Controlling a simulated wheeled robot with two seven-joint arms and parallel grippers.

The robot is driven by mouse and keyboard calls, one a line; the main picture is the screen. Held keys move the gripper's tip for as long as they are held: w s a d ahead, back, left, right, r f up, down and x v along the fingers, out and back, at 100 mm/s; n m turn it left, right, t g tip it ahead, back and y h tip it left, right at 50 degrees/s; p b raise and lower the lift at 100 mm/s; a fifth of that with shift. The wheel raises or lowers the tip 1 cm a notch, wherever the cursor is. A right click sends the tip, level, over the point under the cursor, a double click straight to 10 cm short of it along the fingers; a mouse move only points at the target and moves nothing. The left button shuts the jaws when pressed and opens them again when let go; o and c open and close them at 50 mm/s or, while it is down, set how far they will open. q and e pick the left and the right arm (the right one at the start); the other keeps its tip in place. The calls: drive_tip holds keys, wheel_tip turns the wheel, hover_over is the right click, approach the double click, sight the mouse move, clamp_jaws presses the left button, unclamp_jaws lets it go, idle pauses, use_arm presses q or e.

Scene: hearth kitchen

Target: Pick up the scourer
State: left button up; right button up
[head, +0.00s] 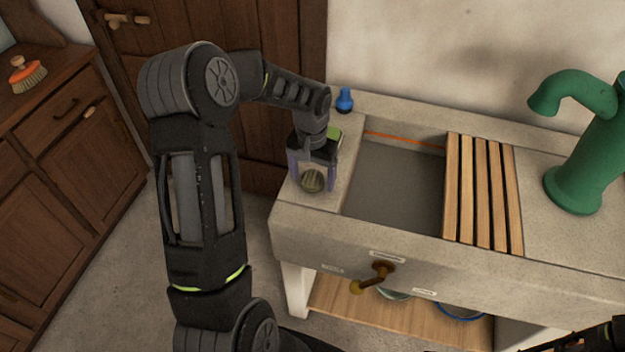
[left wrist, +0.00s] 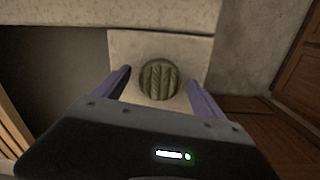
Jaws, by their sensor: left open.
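The scourer, a round, ribbed olive-green pad (head: 312,181), lies on the left stone ledge of the sink unit. It also shows in the left wrist view (left wrist: 159,79), flat on the pale slab. My left gripper (head: 313,183) points down over it, with purple fingers spread to either side. In the left wrist view the open fingers (left wrist: 160,88) have the scourer between and just beyond them, with gaps on both sides. Whether the fingertips touch the ledge cannot be told.
The basin (head: 395,190) is right of the ledge, with a wooden slatted rack (head: 481,195) over its right side. A blue object (head: 344,100) stands behind the gripper. A green pump (head: 590,150) stands far right. A brush (head: 27,75) lies on the left cabinet.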

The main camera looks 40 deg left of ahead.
sight(312, 176)
use_arm(q)
drive_tip(key=c, duration=1.4)
drive_tip(key=shift+r, duration=0.15)
wheel_tip(312, 176, up, 10)
drive_tip(key=shift+f+b, duration=0.1)
drive_tip(key=shift+b, duration=0.75)
